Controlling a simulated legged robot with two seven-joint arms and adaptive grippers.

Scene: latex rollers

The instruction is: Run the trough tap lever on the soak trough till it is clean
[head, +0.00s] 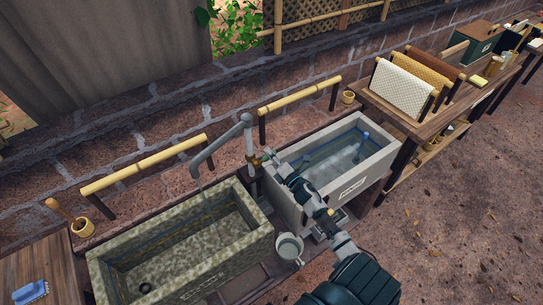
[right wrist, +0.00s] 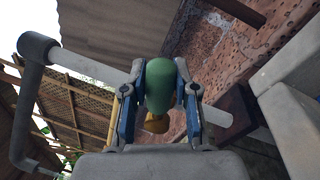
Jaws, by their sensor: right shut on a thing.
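The soak trough (head: 112,275) is the left stone basin, mottled with green-brown grime, with lettering on its front that I cannot read clearly. The grey tap pipe (head: 248,140) stands between the two basins. Its spout (head: 197,165) hangs over the left basin, and a thin faint line runs down below it. My right gripper (head: 271,160) reaches the tap's side. In the right wrist view its fingers are shut on the green tap lever (right wrist: 159,85), with a brass part (right wrist: 156,124) beyond it. My left gripper is not in view.
A cleaner pale basin (head: 375,160) with water stands to the right. A grey mug (head: 289,247) is near my right forearm. Bamboo rails (head: 145,165) run behind the basins. A wooden table (head: 410,125) with draped sheets stands right; a blue brush (head: 30,292) lies at lower left.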

